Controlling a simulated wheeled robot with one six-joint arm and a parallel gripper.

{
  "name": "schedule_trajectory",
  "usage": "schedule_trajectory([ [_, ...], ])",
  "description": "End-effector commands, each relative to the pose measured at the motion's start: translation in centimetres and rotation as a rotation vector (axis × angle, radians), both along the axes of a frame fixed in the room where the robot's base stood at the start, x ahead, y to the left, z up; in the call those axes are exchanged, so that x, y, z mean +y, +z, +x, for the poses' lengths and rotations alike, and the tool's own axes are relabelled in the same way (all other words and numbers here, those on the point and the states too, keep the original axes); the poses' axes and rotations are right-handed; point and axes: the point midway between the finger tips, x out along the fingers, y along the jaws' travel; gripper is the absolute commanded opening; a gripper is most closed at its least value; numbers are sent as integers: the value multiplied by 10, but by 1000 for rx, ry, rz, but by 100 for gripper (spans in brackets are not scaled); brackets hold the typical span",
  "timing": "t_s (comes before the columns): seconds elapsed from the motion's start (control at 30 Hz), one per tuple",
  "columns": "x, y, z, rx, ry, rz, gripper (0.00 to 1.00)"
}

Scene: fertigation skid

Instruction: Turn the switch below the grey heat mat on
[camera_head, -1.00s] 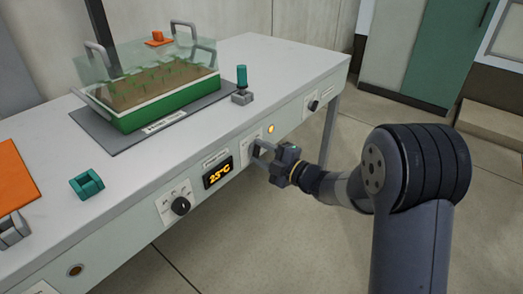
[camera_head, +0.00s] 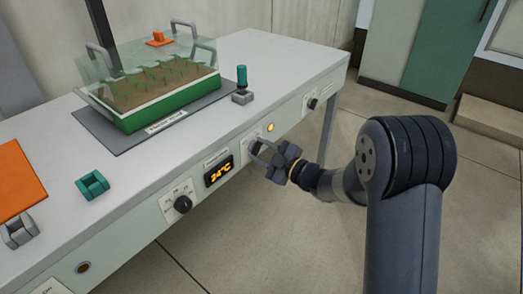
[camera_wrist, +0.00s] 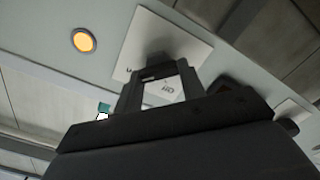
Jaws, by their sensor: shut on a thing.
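The grey heat mat (camera_head: 98,137) lies on the bench under a green seedling tray. Below it, on the bench's front panel, is a white switch plate (camera_wrist: 199,50), which my gripper largely covers in the head view. My gripper (camera_head: 256,148) is at this plate, its fingers (camera_wrist: 158,82) closed around the switch's dark knob, which is mostly hidden between them. Part of the plate's lettering shows between the fingers in the wrist view, but the knob's angle cannot be read. The round lamp (camera_head: 270,128) beside the plate glows amber, also in the wrist view (camera_wrist: 84,40).
Left of the plate are an orange-lit display (camera_head: 219,172) and a black dial (camera_head: 182,204). Another dark knob (camera_head: 312,104) is on the panel to the right. A green tray (camera_head: 172,100) and a teal-topped lever (camera_head: 242,82) stand on the bench. The floor in front is clear.

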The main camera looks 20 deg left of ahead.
Motion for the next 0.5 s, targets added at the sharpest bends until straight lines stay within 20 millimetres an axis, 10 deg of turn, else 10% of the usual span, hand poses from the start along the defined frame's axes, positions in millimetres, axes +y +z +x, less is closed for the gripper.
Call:
schedule_trajectory([
  [0.27, 0, -1, 0, 5, -1, -1, 15],
  [0.3, 0, -1, 0, 5, -1, -1, 41],
  [0.5, 0, -1, 0, 2, -1, -1, 58],
])
